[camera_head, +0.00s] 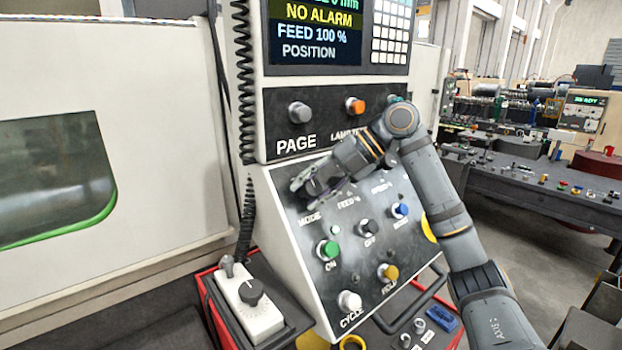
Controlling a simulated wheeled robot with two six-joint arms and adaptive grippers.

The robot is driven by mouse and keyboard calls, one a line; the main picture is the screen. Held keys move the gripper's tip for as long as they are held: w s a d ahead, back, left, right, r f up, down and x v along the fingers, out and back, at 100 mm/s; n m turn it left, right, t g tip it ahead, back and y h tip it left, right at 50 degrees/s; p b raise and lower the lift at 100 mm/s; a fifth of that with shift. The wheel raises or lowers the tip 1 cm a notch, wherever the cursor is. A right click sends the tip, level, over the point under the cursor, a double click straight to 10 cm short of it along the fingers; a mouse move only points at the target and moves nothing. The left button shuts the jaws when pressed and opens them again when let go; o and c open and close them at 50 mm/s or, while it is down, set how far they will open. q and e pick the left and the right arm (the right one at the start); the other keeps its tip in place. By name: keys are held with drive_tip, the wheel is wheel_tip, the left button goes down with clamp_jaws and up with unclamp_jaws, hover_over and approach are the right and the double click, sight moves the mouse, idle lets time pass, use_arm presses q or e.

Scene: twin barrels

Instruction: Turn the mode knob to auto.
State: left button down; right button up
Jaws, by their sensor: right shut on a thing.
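The sloped control panel (300,242) carries a MODE label (310,219) at its upper left. My right gripper (304,186) reaches in from the right and is shut on the mode knob just above that label. The fingers and wrist cover most of the knob, so its pointer and the position marks around it cannot be read. My left gripper is not in view.
The panel also has a green ON button (327,250), a black OFF button (367,228), a blue button (400,210), a white CYCLE button (349,301) and a yellow HOLD button (388,273). A pendant with a black dial (251,291) stands at lower left.

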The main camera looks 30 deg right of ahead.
drive_tip(key=shift+r, duration=0.15)
idle(0.4)
drive_tip(key=o, duration=1.2)
drive_tip(key=v, duration=1.1)
drive_tip(key=shift+s+d+r, duration=0.15)
drive_tip(key=shift+d+r, duration=0.1)
drive_tip(key=shift+d, duration=0.05)
